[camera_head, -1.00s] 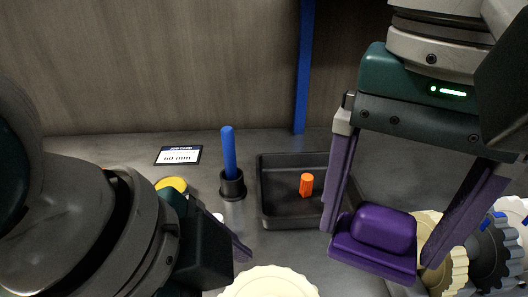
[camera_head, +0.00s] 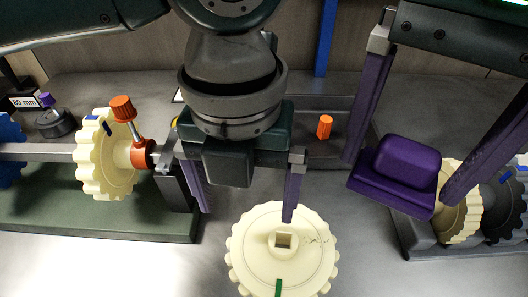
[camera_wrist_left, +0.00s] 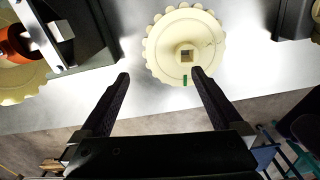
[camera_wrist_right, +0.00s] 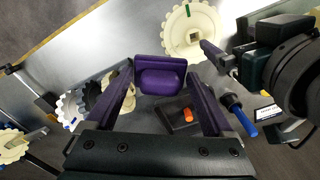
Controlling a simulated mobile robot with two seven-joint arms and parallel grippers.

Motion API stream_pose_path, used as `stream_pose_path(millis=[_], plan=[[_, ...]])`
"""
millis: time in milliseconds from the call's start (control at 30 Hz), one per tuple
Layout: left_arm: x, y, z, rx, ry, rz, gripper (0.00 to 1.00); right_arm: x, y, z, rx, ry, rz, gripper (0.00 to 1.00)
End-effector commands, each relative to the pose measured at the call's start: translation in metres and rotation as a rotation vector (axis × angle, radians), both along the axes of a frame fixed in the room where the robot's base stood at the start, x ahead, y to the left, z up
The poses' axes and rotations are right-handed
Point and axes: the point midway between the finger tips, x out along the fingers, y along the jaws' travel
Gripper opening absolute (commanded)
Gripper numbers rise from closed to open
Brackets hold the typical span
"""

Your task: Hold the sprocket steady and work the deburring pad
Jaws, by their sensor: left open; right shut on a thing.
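The cream sprocket (camera_head: 258,255), with a square hub hole and a green mark near its front rim, lies flat on the grey bench. It also shows in the left wrist view (camera_wrist_left: 168,55) and the right wrist view (camera_wrist_right: 187,45). My left gripper (camera_head: 244,204) is open and empty, above the sprocket's back-left side, its right finger over the rim region; contact cannot be told. My right gripper (camera_head: 402,182) is shut on the purple deburring pad (camera_head: 408,160), held in the air to the right of the sprocket. The pad also shows in the right wrist view (camera_wrist_right: 160,76).
A shaft on a green base at left carries another cream sprocket (camera_head: 92,165) and an orange-knobbed collar (camera_head: 138,154). A rack of sprockets (camera_head: 500,205) stands at right. An orange peg (camera_head: 324,127) is in a dark tray behind. The bench's front is clear.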

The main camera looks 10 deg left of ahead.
Motion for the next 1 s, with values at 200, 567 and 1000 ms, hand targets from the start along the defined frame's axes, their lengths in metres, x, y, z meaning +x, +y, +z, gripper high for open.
stream_pose_path(millis=[200,567,1000], plan=[[-0.001,0.0,-0.046,0.001,0.004,0.004,1.0,0.0,0.0,0.0,0.0,0.0,0.0,0.42],[0.0,-0.001,-0.091,-0.002,0.001,0.003,1.0,0.0,0.0,0.0,0.0,0.0,0.0,0.42],[0.0,-0.001,-0.094,-0.002,-0.001,0.003,0.89,0.0,0.0,0.0,0.0,0.0,0.0,0.42]])
